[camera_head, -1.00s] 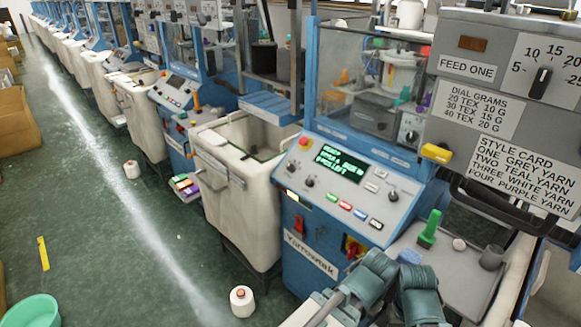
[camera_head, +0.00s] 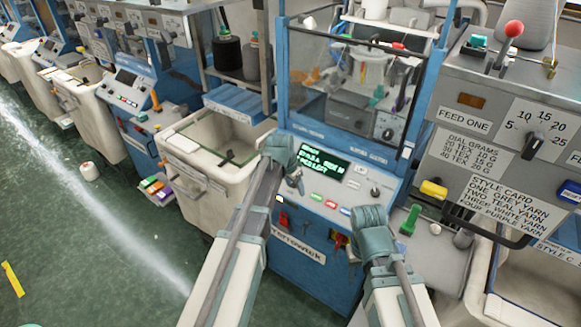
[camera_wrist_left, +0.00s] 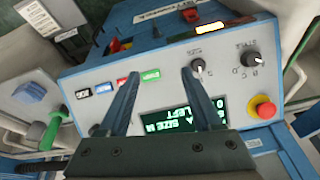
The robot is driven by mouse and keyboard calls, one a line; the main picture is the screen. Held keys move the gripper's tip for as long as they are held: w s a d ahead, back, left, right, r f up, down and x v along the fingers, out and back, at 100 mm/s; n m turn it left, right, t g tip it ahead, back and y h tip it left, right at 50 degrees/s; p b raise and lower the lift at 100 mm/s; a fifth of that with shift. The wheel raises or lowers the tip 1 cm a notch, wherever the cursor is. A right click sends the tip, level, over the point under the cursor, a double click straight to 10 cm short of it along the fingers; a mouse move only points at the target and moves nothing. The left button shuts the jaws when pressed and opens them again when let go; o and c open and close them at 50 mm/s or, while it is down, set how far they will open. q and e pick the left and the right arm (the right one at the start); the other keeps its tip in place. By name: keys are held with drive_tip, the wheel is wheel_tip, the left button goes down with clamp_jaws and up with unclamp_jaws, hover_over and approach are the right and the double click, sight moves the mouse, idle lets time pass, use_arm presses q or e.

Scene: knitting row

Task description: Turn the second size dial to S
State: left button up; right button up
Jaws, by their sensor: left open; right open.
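The blue machine's sloped control panel (camera_head: 330,190) has a lit green display (camera_head: 322,164). In the left wrist view the display (camera_wrist_left: 190,117) appears upside down and reads SIZE M in part. Two black dials show there, a nearer dial (camera_wrist_left: 197,66) and a farther dial (camera_wrist_left: 253,59); their settings are too small to read surely. My left gripper (camera_head: 296,182) is open above the panel and hides the dials in the head view. In the wrist view its fingers (camera_wrist_left: 160,73) are apart and empty, the right one close beside the nearer dial. My right gripper (camera_head: 370,228) is open in front of the panel.
A red button (camera_wrist_left: 262,107) on a yellow base sits near the farther dial. Coloured buttons (camera_wrist_left: 128,81) line the panel. A grey feed box (camera_head: 500,150) with a dial and style card stands at right. A cream bin (camera_head: 212,160) stands left of the machine.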

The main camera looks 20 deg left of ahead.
sight(293, 184)
use_arm(q)
drive_tip(key=w+a+r+t+p, duration=0.1)
drive_tip(key=w+a+r, duration=0.2)
drive_tip(key=w+a, duration=0.2)
drive_tip(key=shift+a+r, duration=0.25)
drive_tip(key=shift+r, duration=0.05)
use_arm(e)
wheel_tip(293, 184, up, 3)
drive_tip(key=shift+f, duration=0.1)
use_arm(q)
drive_tip(key=shift+f, duration=0.1)
drive_tip(key=b+x, duration=1.2)
drive_tip(key=x, duration=0.1)
drive_tip(key=shift+w+d+f, duration=0.1)
drive_tip(key=shift+d+f, duration=0.05)
drive_tip(key=shift+f, duration=0.15)
use_arm(e)
wheel_tip(293, 184, down, 13)
drive_tip(key=shift+r, duration=0.2)
use_arm(q)
drive_tip(key=shift+r, duration=0.1)
clamp_jaws()
